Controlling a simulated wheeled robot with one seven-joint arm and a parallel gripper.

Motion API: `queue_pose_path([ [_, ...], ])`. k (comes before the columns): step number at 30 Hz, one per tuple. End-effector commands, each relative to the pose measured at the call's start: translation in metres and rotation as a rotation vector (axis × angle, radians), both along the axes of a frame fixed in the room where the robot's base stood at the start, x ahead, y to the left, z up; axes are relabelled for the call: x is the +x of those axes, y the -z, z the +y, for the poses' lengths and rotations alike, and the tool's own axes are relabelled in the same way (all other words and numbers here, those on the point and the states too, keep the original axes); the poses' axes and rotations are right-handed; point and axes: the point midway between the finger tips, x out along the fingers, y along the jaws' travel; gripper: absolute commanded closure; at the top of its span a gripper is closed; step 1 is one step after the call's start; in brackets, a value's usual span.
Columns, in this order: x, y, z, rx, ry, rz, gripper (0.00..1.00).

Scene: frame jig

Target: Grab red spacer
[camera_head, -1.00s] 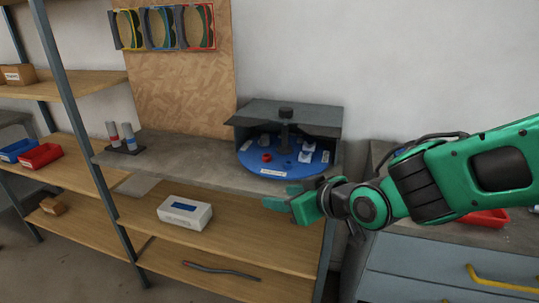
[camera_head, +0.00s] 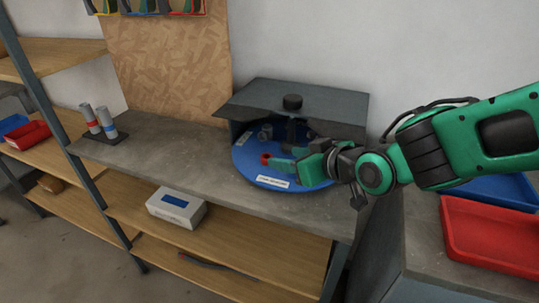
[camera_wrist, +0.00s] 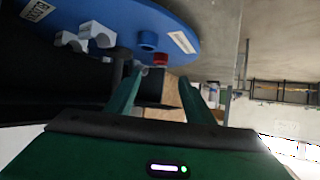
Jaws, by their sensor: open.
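The red spacer (camera_head: 265,158) is a small red ring on the blue round turntable (camera_head: 243,172), near its left side. My gripper (camera_head: 281,166) is open and empty, over the turntable just right of the spacer in the head view. In the wrist view my two green fingers (camera_wrist: 162,76) are apart, and the red spacer (camera_wrist: 160,59) shows just beyond the fingertips, roughly between them. I cannot tell the exact gap. A blue ring (camera_wrist: 147,40) stands next to it on the turntable. My gripper hides the turntable's right part in the head view.
A grey hood (camera_head: 300,100) covers the turntable's back. Grey parts (camera_wrist: 98,34) and a white label (camera_head: 272,182) are on the disc. A stand with two cylinders (camera_head: 98,120) is at the left of the bench. A red tray (camera_head: 490,235) is at right.

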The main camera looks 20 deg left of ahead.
Motion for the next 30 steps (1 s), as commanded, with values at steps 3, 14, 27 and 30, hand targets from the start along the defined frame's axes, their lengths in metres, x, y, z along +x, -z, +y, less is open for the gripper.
queue_pose_path([
  [3, 0.008, 0.01, 0.013, -0.002, -0.004, 0.003, 0.52],
  [14, 0.022, 0.023, 0.034, -0.002, -0.006, 0.003, 0.52],
  [27, 0.049, 0.048, 0.063, -0.001, -0.008, 0.002, 0.52],
  [30, 0.051, 0.05, 0.065, -0.002, -0.007, 0.002, 0.52],
])
